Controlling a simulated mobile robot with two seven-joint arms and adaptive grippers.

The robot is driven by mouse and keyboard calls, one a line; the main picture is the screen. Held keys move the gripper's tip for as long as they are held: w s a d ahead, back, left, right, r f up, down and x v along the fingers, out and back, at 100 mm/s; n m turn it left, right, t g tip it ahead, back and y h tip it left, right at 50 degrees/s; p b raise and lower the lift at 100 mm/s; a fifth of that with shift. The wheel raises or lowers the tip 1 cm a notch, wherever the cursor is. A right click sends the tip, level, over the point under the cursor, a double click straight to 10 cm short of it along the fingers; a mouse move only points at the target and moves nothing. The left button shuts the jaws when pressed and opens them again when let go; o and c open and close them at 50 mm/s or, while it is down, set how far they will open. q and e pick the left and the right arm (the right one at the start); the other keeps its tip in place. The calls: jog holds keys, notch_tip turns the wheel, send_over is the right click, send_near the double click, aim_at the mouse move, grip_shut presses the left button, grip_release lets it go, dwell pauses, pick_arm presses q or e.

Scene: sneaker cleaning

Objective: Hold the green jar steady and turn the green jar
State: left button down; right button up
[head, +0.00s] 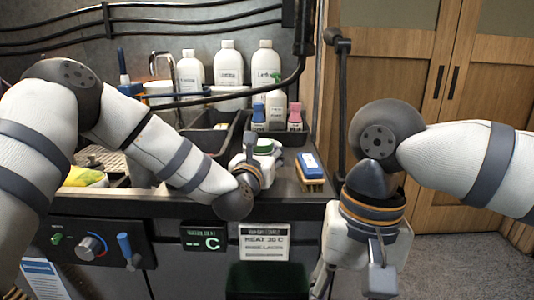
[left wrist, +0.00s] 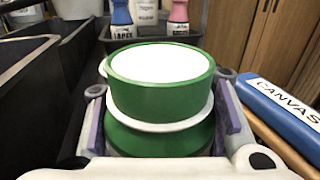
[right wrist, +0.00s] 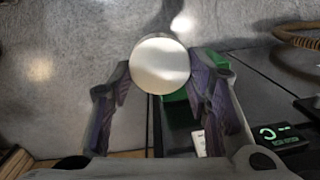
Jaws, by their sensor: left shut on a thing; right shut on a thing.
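The green jar (head: 263,145) is on the counter near its front edge. In the left wrist view the green jar (left wrist: 160,95) is upright, with a white top face and a white ring around its middle. My left gripper (head: 257,163) is shut around it, a finger at each side. My right gripper (head: 350,284) is apart from this jar, lower and to the right, in front of the counter. In the right wrist view a white round thing (right wrist: 160,66) is between its fingers; what it is beyond its round face is hidden.
A blue-topped brush (head: 309,166) marked CANVAS lies right of the jar. White bottles (head: 229,68) stand behind, with small blue and pink bottles nearer. A dark sink basin (head: 207,138) is left of the jar. A dark green bin (head: 267,281) is below the counter front.

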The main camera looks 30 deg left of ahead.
pick_arm(q)
jog(key=shift+r, duration=0.15)
jog(key=c, duration=1.3)
grip_release()
jog(key=shift+s+f, duration=0.1)
jog(key=shift+f, duration=0.15)
jog(key=shift+c, duration=0.2)
jog(key=o, duration=0.6)
jog(key=shift+r, duration=0.1)
